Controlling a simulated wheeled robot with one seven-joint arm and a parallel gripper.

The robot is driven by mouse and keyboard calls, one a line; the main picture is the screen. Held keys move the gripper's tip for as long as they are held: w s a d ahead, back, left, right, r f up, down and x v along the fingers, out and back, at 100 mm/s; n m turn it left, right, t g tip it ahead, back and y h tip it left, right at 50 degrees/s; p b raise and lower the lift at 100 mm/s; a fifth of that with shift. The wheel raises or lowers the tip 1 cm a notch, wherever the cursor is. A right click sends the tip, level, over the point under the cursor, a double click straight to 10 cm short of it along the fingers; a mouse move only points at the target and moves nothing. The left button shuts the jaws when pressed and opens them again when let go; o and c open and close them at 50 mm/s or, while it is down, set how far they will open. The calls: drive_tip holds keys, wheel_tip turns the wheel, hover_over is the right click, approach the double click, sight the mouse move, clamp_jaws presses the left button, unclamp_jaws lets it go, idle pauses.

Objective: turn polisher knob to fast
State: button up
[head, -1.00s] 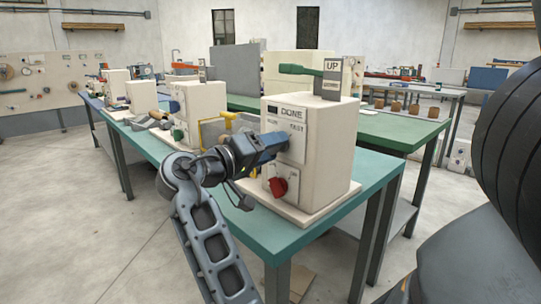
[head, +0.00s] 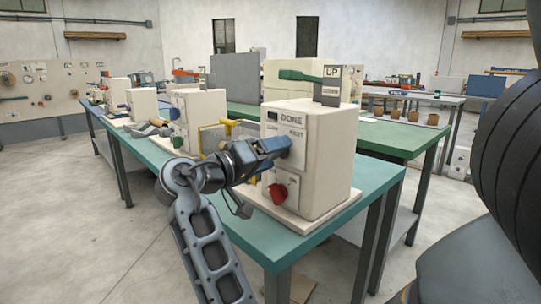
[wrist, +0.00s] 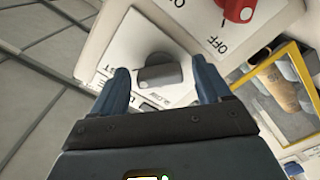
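The grey knob (wrist: 160,74) sits on a white plate in the wrist view, with its bar lying roughly level in that picture. A label reading SLOW is partly visible below it, and part of another label shows at left. My gripper (wrist: 161,66) is open, with one blue finger on each side of the knob and a gap visible on both sides. In the head view my gripper (head: 287,146) is at the front of the cream machine (head: 330,150), below its DONE sign. It hides the knob there.
A red knob (head: 278,192) with ON and OFF marks sits lower on the machine; it also shows in the wrist view (wrist: 238,10). Other machines stand behind on the teal table (head: 250,236).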

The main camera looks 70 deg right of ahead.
drive_tip(key=v, duration=0.8)
idle(0.8)
